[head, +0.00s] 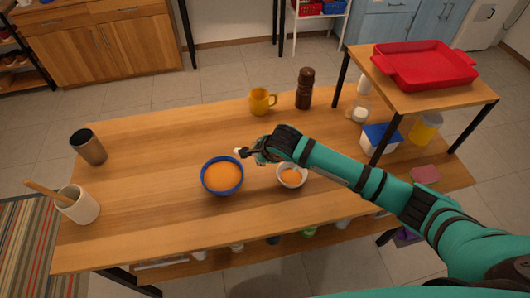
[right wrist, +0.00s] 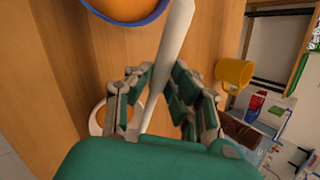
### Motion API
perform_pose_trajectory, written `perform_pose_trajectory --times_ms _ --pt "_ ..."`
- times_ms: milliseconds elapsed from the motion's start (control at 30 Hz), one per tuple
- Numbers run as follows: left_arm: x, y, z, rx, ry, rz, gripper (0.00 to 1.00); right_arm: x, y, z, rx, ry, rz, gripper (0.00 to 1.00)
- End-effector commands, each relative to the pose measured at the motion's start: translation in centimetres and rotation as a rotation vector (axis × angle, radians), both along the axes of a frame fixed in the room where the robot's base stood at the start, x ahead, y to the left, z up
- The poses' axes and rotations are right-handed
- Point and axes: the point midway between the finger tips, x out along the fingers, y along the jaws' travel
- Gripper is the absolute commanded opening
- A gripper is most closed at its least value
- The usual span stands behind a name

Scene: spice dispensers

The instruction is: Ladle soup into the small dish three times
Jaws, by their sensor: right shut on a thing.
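A blue bowl (head: 205,188) holding orange soup (head: 222,177) stands on the wooden table, and its rim shows at the top of the right wrist view (right wrist: 161,10). A small white dish (head: 281,183) with some orange soup in it stands to its right, partly hidden by my arm; in the right wrist view its rim (right wrist: 96,122) shows beside the fingers. My right gripper (head: 250,152) is above the table behind the two bowls, shut on the white ladle (right wrist: 174,50). The ladle's handle passes between the fingers; I cannot make out its scoop. My left gripper is not in view.
A yellow mug (head: 260,101) and a brown pepper mill (head: 304,88) stand at the back. A dark tumbler (head: 88,147) and a utensil crock (head: 77,206) stand at the left. A raised shelf (head: 408,96) with a red tray (head: 424,66) is at the right.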

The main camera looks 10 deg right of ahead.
Motion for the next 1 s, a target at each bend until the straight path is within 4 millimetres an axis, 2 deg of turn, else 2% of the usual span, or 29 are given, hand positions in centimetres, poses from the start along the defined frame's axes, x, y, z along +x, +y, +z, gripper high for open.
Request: perform_pose_trajectory --times_ms 33,133,300,1000 --pt "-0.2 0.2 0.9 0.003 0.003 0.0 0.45 0.1 -0.7 1.0 0.055 0.012 -0.007 0.0" --pt "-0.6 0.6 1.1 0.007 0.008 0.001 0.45 0.3 -1.8 1.6 0.175 0.035 -0.009 0.0" --pt "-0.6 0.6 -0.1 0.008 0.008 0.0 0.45 0.7 -3.1 2.5 0.364 0.073 -0.008 0.0" --pt "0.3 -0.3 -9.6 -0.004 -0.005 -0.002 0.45 1.8 -8.1 3.7 0.9 0.187 -0.006 0.0"
